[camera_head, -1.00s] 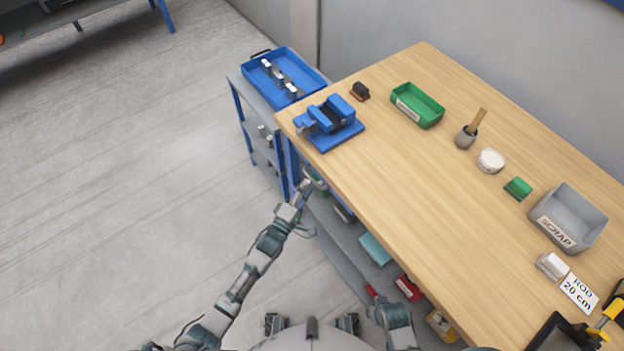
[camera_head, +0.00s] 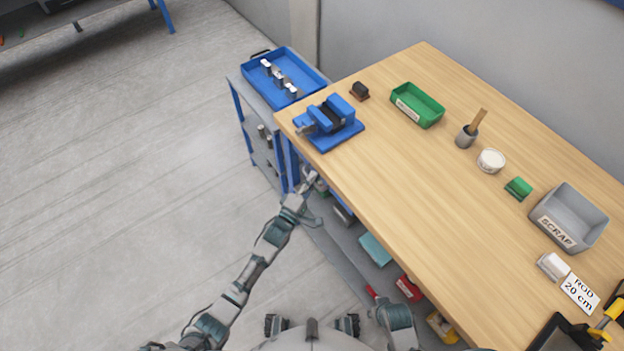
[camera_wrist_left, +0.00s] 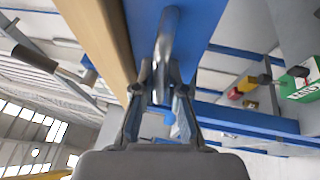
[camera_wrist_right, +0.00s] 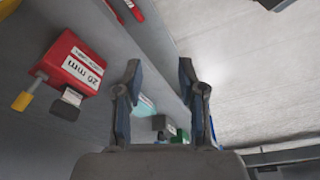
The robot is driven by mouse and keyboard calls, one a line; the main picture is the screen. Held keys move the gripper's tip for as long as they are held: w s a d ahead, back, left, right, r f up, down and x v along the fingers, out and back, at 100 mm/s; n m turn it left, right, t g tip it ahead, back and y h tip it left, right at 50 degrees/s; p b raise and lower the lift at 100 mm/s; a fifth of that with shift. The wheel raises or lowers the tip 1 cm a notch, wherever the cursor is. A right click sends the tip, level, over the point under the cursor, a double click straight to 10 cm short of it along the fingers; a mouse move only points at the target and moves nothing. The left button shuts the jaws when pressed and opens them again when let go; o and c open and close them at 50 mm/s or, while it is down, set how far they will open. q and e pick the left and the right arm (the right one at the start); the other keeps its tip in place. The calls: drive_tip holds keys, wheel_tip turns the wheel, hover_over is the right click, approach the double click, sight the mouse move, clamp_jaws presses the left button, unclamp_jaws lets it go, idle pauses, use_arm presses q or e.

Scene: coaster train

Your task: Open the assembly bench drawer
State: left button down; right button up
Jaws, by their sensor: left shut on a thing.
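The assembly bench (camera_head: 420,170) has a wooden top. In the left wrist view, a blue drawer front (camera_wrist_left: 200,25) sits under the bench top's edge (camera_wrist_left: 98,35) and carries a grey bar handle (camera_wrist_left: 167,40). My left gripper (camera_wrist_left: 160,90) is shut on this handle, with a finger on each side of it. In the head view, my left gripper (camera_head: 312,178) is at the bench's front edge, below the vise; the drawer front is mostly hidden there, and no drawer visibly sticks out. My right gripper (camera_wrist_right: 160,88) is open and empty, near the lower shelf.
On the bench stand a blue vise (camera_head: 330,122), a green bin (camera_head: 417,104) and a grey scrap bin (camera_head: 568,217). A blue tray (camera_head: 284,77) tops the rack at left. A red box (camera_wrist_right: 78,68) sits on the lower shelf. The floor (camera_head: 120,180) at left is clear.

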use_arm(q)
drive_tip(key=shift+a+f, duration=0.1)
drive_tip(key=s+a+p, duration=0.6)
drive_tip(key=s+a, duration=0.7)
drive_tip(key=a, duration=0.5)
drive_tip(key=shift+s+a+f+p, duration=0.15)
drive_tip(key=shift+s+a+p, duration=0.15)
drive_tip(key=shift+s+a, duration=0.1)
use_arm(e)
drive_tip(key=s+f, duration=0.3)
drive_tip(key=f, duration=0.4)
drive_tip(key=s+f, duration=0.3)
drive_tip(key=f, duration=0.5)
drive_tip(key=shift+s+d+f+g, duration=0.25)
drive_tip(key=shift+s+d+g, duration=0.05)
drive_tip(key=shift+s+d, duration=0.15)
use_arm(q)
drive_tip(key=c, duration=1.2)
unclamp_jaws()
drive_tip(key=shift+w, duration=0.15)
use_arm(e)
drive_tip(key=shift+w, duration=0.1)
